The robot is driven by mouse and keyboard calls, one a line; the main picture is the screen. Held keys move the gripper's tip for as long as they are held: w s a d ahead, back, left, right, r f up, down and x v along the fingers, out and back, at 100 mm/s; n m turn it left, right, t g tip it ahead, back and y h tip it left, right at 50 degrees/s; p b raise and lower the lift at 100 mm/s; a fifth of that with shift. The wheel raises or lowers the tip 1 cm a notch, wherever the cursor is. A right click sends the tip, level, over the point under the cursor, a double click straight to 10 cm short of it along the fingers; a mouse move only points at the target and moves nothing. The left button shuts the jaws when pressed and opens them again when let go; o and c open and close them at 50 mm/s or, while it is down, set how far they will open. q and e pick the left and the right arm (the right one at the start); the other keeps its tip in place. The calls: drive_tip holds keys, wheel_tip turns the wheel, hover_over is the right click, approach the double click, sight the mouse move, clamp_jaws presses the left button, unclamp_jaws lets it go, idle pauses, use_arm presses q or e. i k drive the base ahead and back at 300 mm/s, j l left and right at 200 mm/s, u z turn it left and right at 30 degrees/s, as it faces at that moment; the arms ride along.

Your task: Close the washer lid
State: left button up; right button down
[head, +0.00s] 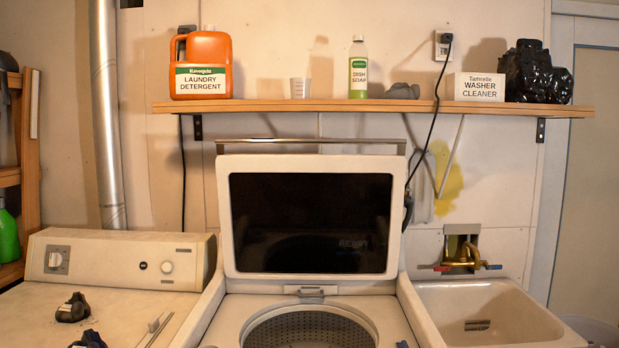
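The washer lid (311,277) stands open, raised nearly upright at the back of the washer. It has a pale frame around a dark glass panel. Below it the washer's top opening (262,331) is uncovered, and part of the perforated metal drum (310,330) shows inside. The washer's front is cut off by the bottom of the head view. I cannot make out either of my grippers in this view.
A dryer (115,262) with small dark items (73,308) stands left. A sink (490,310) with a brass faucet (463,258) stands right. The space above the drum looks clear.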

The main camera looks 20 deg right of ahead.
sight(310, 213)
drive_tip(key=u, duration=1.05)
drive_tip(key=k+l, duration=0.2)
drive_tip(key=l, duration=0.3)
drive_tip(key=k+l, duration=0.2)
drive_tip(key=l, duration=0.3)
drive_tip(key=k+l, duration=0.2)
drive_tip(key=l, duration=0.3)
drive_tip(key=k+l, duration=0.2)
drive_tip(key=l, duration=0.3)
drive_tip(key=k+l, duration=0.25)
drive_tip(key=l, duration=0.25)
drive_tip(key=k+l, duration=0.2)
drive_tip(key=l, duration=0.3)
drive_tip(key=k+l, duration=0.2)
drive_tip(key=l, duration=0.3)
drive_tip(key=k+l, duration=0.2)
drive_tip(key=l, duration=0.3)
